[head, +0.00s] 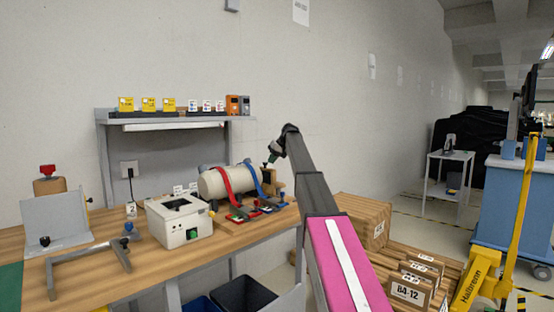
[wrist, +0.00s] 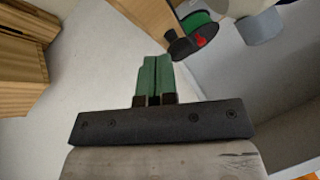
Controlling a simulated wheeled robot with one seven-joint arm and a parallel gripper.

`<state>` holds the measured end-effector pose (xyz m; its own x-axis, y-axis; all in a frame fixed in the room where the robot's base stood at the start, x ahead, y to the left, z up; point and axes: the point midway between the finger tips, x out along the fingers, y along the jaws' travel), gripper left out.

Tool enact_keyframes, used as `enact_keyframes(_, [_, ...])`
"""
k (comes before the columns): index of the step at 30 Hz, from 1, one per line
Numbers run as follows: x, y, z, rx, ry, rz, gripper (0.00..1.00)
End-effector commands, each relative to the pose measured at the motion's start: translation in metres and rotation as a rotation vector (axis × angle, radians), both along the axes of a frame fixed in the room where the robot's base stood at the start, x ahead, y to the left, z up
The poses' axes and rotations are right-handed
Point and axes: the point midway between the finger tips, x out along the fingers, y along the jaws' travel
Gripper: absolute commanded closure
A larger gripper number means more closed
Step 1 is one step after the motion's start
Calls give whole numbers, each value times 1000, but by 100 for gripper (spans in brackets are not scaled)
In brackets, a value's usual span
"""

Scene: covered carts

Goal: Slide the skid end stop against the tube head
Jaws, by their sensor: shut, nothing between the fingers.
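The cream tube (head: 222,181) lies on its side on the workbench, with a red strap and a blue strap around it. The wooden end stop (head: 268,181) stands at the tube's right end, with a dark knob on top. I cannot tell whether they touch. My gripper (head: 271,160) is above the end stop, its green fingers pointing down. In the wrist view my gripper (wrist: 158,60) is shut and empty.
Red, green and blue clamp pieces (head: 240,214) lie in front of the tube. A white box (head: 179,221) and a grey bracket (head: 88,262) are further left on the bench.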

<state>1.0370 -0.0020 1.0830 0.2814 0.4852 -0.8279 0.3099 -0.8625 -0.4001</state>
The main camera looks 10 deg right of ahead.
Motion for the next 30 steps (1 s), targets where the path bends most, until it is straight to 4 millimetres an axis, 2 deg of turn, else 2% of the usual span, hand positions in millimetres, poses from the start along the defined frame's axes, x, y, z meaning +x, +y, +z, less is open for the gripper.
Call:
enact_keyframes(12, [-1, 3, 0, 0, 0, 0, 100])
enact_keyframes(21, [-29, 39, -1, 1, 0, 1, 100])
enact_keyframes(30, [-29, 42, -1, 1, 2, 1, 100])
